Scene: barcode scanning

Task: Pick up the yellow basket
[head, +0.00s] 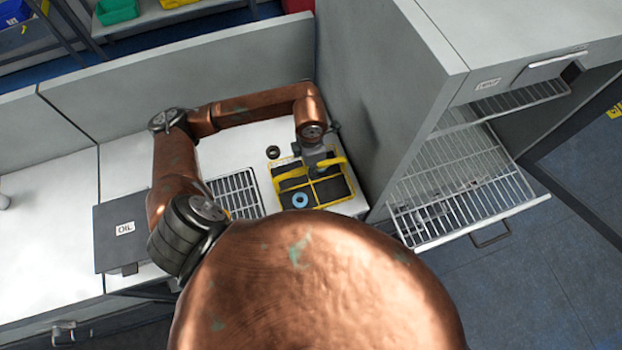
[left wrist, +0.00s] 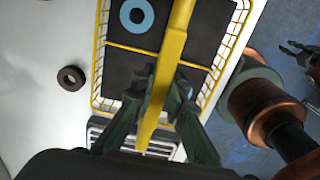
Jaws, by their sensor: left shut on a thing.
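The yellow basket (head: 313,181) stands on the white counter beside the tall grey cabinet. It has wire sides, a dark floor and a raised yellow handle (left wrist: 172,48). A blue ring (head: 300,200) lies inside it and also shows in the left wrist view (left wrist: 136,14). My left gripper (left wrist: 158,98) is shut on the handle, one finger on each side of the bar. In the head view my left gripper (head: 320,160) is over the basket and partly hides it. Dark fingers at the right edge of the left wrist view (left wrist: 302,52) look like my right gripper, cut off by the frame.
A dark ring (head: 272,152) lies on the counter beside the basket, left of it in the left wrist view (left wrist: 71,78). A metal grate (head: 235,192) and a dark box labelled OIL (head: 121,240) are to the left. A wire drawer (head: 460,195) stands pulled out of the cabinet.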

